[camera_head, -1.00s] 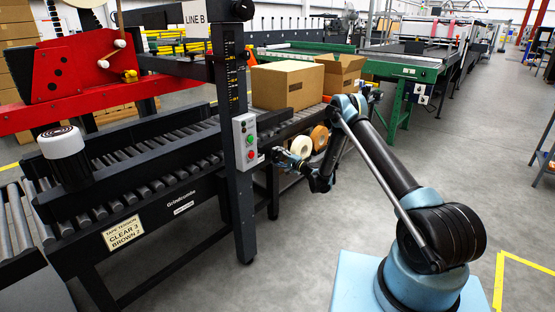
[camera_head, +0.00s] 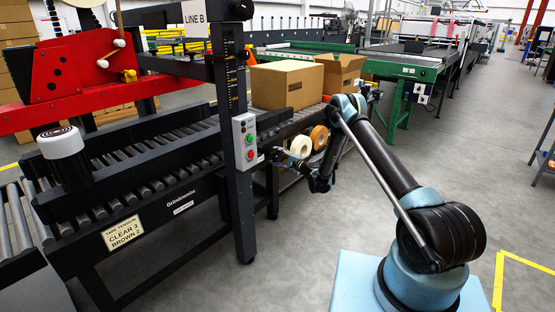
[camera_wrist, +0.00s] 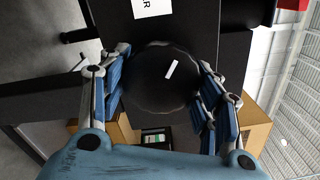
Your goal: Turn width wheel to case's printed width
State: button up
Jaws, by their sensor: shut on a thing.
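The black round width wheel (camera_wrist: 160,78) fills the middle of the wrist view, with a short white mark on its face, tilted from upright. My gripper (camera_wrist: 162,88) has its blue-padded fingers on both sides of the wheel, shut on it. In the head view my gripper (camera_head: 283,156) is low beside the machine's side, just right of the black post; the wheel cannot be made out there. The closed cardboard case (camera_head: 287,84) stands on the rollers behind, with a small dark print on its front too small to read.
A grey button box (camera_head: 245,142) is on the post, close to my gripper. A ruler scale (camera_head: 231,75) runs up the post. Tape rolls (camera_head: 301,146) hang behind my gripper. An open carton (camera_head: 340,70) stands beyond the case. The floor at right is clear.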

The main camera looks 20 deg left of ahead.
jog(key=o, duration=1.1)
jog(key=shift+v, duration=3.75)
